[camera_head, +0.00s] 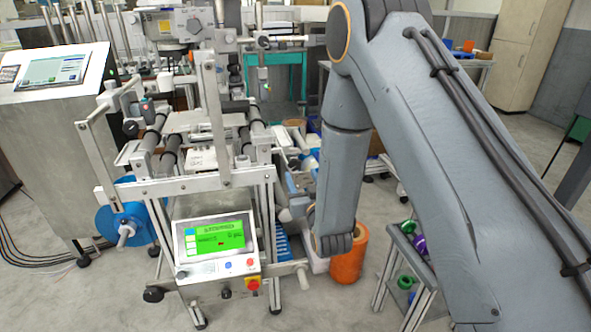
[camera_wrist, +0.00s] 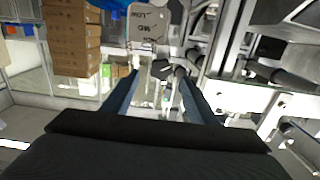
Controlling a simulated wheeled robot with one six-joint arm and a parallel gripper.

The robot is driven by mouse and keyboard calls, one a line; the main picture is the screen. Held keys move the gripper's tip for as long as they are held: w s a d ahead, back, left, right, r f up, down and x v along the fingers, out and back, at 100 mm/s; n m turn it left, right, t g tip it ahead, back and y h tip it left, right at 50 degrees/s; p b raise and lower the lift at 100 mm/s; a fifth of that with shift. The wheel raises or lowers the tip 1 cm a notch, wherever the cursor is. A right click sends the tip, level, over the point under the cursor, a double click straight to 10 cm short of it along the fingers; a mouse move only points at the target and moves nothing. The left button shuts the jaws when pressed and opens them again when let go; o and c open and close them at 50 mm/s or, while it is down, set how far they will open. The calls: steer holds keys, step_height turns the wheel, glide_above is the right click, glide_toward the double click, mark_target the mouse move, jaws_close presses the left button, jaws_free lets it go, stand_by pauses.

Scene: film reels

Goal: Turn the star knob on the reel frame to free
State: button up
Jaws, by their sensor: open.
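In the wrist view, my gripper (camera_wrist: 160,76) is open, with its two blue-grey fingers apart and nothing held between them. A small dark knob-like part (camera_wrist: 163,68), perhaps the star knob, shows beyond and between the fingertips; its exact shape and turn position are too small to tell. A pale plate (camera_wrist: 150,27) with lettering, partly readable as LOW, MID and HIGH, is above it. In the head view, the metal reel frame (camera_head: 190,185) stands left of my arm. My gripper is mostly hidden there, and I cannot make out the knob.
A green-screened control panel (camera_head: 215,238) is on the frame's front. An orange roll (camera_head: 348,262) stands on the floor near my arm, with a small rack of spools (camera_head: 400,245) right of it. Stacked cartons (camera_wrist: 72,40) show in the wrist view. Open floor lies at front left.

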mark_target(295, 166)
steer(key=x, duration=0.7)
steer(key=shift+w+a, duration=0.15)
steer(key=shift+w, duration=0.2)
steer(key=shift+c, duration=0.4)
steer(key=c, duration=1)
steer(key=shift+n, duration=1.7)
steer(key=o, duration=1.1)
steer(key=shift+s, duration=0.15)
